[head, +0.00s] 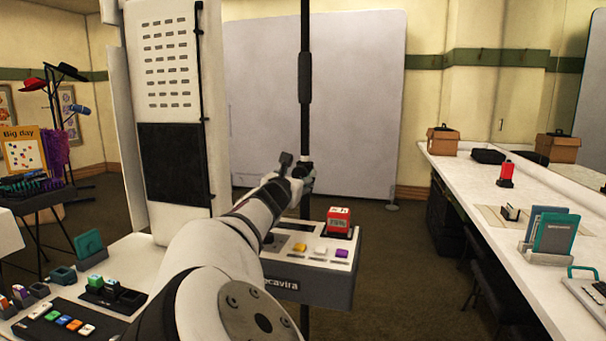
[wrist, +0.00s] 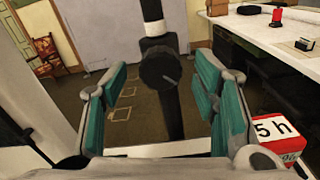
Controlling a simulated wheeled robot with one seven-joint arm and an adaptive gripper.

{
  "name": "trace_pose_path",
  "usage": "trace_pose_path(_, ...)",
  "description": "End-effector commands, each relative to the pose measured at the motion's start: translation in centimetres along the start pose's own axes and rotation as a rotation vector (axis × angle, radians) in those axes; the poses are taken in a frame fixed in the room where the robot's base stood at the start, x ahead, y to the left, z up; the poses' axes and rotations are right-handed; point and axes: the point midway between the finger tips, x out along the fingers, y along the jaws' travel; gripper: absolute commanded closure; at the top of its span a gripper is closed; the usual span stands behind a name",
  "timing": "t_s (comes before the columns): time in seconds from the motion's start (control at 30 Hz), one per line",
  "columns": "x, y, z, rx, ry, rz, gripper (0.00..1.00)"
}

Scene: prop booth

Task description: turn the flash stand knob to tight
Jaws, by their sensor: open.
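The flash stand is a black upright pole (head: 305,75) in the head view, and it also shows in the wrist view (wrist: 174,122). Its round black knob (wrist: 158,67) faces the wrist camera, with a thin pale mark pointing toward the lower right. A white band circles the pole just above the knob. My gripper (head: 297,172) is at the pole in the head view and hides the knob there. In the wrist view my gripper (wrist: 162,78) is open, with one teal-padded finger on each side of the knob. Gaps show between both pads and the knob.
A console (head: 325,283) with coloured buttons and a red block (head: 340,223) stands close below my gripper; the block shows at lower right in the wrist view. A white cabinet (head: 168,60) stands left. A long white counter (head: 470,190) runs along the right.

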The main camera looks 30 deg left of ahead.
Motion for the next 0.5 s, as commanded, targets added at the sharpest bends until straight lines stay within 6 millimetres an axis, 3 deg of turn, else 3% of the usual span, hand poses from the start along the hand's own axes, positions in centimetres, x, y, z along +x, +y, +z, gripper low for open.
trace_pose_path(0.33, -0.06, 0.00, 0.09, 0.000, 0.000, 0.002, 0.46)
trace_pose_path(0.5, -0.06, 0.00, 0.08, 0.001, 0.000, 0.002, 0.82)
